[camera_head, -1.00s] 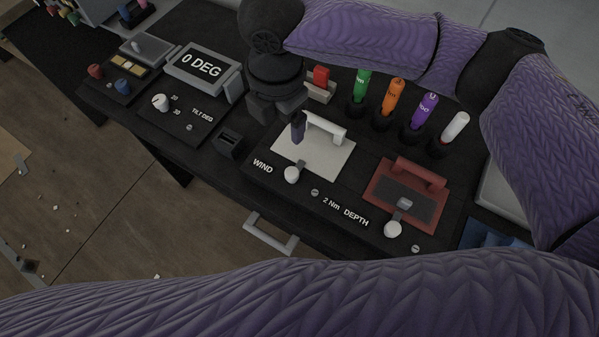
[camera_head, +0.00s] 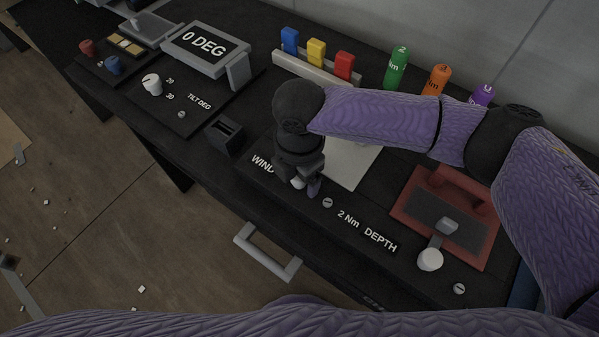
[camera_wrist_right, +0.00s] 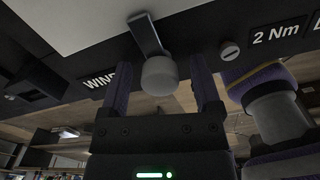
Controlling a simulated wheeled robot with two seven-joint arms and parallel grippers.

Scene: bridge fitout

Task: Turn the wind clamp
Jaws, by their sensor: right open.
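The wind clamp, a round white knob on a short grey lever, shows in the right wrist view (camera_wrist_right: 158,76) against the panel edge, to the right of the WIND label (camera_wrist_right: 98,83). In the head view only a bit of its knob (camera_head: 298,183) shows under my right gripper (camera_head: 306,187). The right gripper is open, also seen in the right wrist view (camera_wrist_right: 160,70). Its two fingers stand on either side of the knob, with gaps showing; I cannot tell how deep the knob sits between them. My left gripper is not in view.
A red plate (camera_head: 407,200) with a white DEPTH knob (camera_head: 430,260) lies to the right. A pale plate (camera_head: 354,165) is partly behind my right arm. A grey handle (camera_head: 266,252) sticks out from the front edge. A 0 DEG display (camera_head: 205,48) and tilt knob (camera_head: 152,84) stand at left.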

